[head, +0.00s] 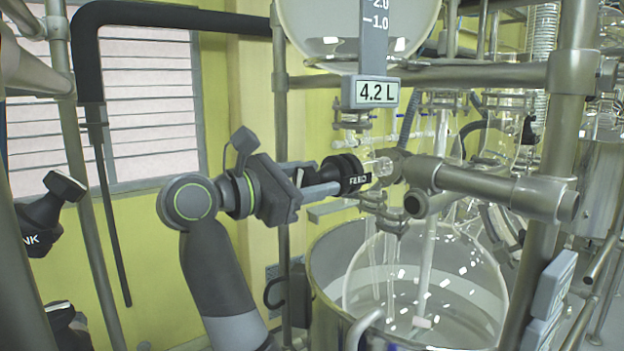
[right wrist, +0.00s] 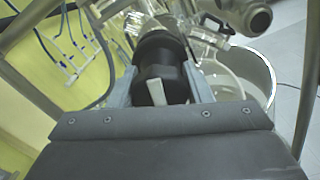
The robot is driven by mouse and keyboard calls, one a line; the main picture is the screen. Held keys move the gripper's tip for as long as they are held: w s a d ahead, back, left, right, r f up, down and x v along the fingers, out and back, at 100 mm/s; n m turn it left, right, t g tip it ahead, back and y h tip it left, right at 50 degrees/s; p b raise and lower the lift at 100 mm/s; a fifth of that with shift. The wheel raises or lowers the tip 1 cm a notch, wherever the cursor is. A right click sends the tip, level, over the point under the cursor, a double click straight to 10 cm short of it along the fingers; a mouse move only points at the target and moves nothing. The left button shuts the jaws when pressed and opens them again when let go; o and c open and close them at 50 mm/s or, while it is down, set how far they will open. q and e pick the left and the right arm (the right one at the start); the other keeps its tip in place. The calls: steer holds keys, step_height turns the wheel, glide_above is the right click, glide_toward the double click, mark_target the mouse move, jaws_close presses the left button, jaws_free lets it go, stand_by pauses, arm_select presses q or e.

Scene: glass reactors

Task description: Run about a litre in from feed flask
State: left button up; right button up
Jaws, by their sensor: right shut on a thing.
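The feed flask (head: 345,25) hangs at the top of the head view, its upper part cut off. Its scale (head: 374,30) shows marks 2.0 and 1.0, and the display below it (head: 377,92) reads 4.2 L. A black valve knob (head: 346,173) marked FEED sits below the flask, on a glass stem. My right gripper (head: 322,182) is shut on the FEED knob. In the right wrist view the black knob (right wrist: 160,72) sits between the two fingers, with a pale mark on its face. The glass reactor vessel (head: 437,275) stands below. My left gripper is not in view.
Steel posts and a clamp bar (head: 490,190) stand close right of the knob. A steel bath (head: 328,292) surrounds the vessel. Another black knob (head: 42,225), its label partly cut off, is at the left edge. A black hose (head: 180,18) runs overhead.

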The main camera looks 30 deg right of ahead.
steer(key=n+p, duration=0.2)
steer(key=n, duration=0.3)
steer(key=shift+w+r+n+p, duration=0.1)
steer(key=shift+r+n+p, duration=0.05)
steer(key=shift+n+p, duration=0.2)
steer(key=n+p, duration=0.2)
steer(key=n, duration=0.3)
steer(key=shift+p, duration=0.4)
steer(key=shift+n, duration=0.25)
steer(key=o, duration=1)
steer(key=shift+w, duration=0.1)
steer(key=shift+f, duration=0.2)
